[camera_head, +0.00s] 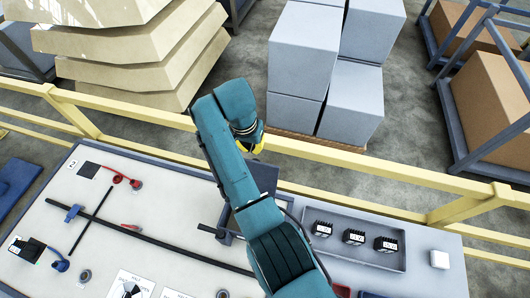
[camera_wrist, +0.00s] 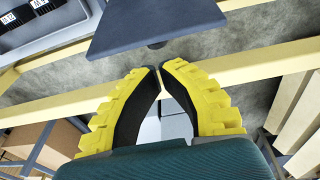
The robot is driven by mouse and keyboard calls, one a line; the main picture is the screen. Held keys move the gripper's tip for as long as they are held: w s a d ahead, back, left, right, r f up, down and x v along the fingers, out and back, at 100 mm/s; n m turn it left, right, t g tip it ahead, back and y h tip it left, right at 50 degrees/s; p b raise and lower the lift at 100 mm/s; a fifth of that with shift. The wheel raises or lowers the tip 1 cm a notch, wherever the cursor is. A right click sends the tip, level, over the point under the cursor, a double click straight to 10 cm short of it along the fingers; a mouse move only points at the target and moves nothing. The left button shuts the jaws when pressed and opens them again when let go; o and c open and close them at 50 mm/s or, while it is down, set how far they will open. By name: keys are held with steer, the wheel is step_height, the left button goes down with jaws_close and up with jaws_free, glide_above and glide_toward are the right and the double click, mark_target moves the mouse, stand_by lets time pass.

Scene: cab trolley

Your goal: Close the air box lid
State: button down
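The air box (camera_head: 228,238) is a dark blue-grey box on the worktable, mostly hidden behind my arm in the head view.
A grey tray (camera_head: 350,222) with three black modules stands right of my arm, with a white block (camera_head: 440,259) beyond it. A yellow rail (camera_head: 370,178) runs behind the table. The left panel (camera_head: 160,205) carries dark bars and small red and blue parts.

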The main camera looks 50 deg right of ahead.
steer(key=d+f, duration=0.4)
steer(key=f, duration=0.5)
steer(key=shift+f+b, duration=0.3)
steer(key=shift+b, duration=0.15)
steer(key=shift+s+r, duration=0.1)
